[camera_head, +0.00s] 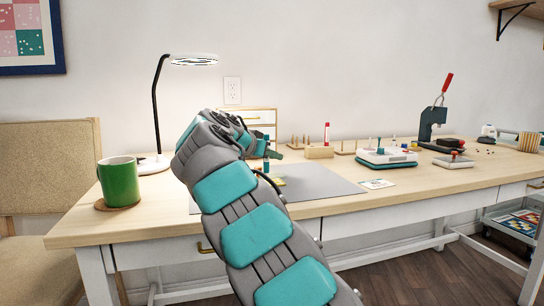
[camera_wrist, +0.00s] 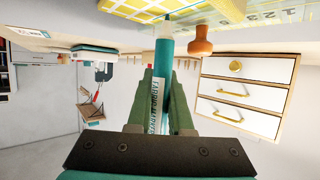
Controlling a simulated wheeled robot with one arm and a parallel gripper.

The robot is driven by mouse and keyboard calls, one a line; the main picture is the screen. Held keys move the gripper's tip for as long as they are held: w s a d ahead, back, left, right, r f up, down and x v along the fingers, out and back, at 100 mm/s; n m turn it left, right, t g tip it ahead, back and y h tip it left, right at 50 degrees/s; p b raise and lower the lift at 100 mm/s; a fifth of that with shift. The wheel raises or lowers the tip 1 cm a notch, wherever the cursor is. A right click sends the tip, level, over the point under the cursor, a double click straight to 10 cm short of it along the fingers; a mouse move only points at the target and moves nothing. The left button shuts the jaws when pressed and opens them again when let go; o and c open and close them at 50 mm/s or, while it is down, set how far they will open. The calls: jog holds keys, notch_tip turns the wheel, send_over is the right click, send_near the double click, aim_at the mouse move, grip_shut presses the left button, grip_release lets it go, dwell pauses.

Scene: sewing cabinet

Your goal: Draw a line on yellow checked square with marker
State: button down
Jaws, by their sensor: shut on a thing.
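My gripper (camera_wrist: 170,88) is shut on a teal fabric marker (camera_wrist: 165,50) with a white printed label. The wrist view is upside down. The marker's pale tip end points at the yellow checked square (camera_wrist: 130,8) along that view's top edge. I cannot tell whether the tip touches the cloth. In the head view, my gripper (camera_head: 271,153) holds the marker (camera_head: 266,166) roughly upright over the grey mat (camera_head: 320,181). A small part of the yellow square (camera_head: 279,183) shows there beside my arm, which hides the rest.
A drawer box (camera_head: 262,118) stands behind. A green mug (camera_head: 118,182) and a lamp (camera_head: 157,100) are left. The mat's right part is clear.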

jog(key=shift+s+a+p, duration=0.15)
jog(key=shift+s+a, duration=0.15)
jog(key=shift+a, duration=0.5)
jog(key=shift+s+a+p, duration=0.15)
jog(key=shift+s+a, duration=0.1)
jog(key=shift+a, duration=0.55)
jog(key=shift+s+a+p, duration=0.15)
jog(key=shift+s+a, duration=0.15)
jog(key=shift+a, duration=0.5)
dwell(2.8)
jog(key=shift+r+p, duration=0.3)
jog(key=shift+r, duration=0.05)
dwell(0.8)
jog(key=shift+r+p, duration=2)
jog(key=shift+r, duration=0.2)
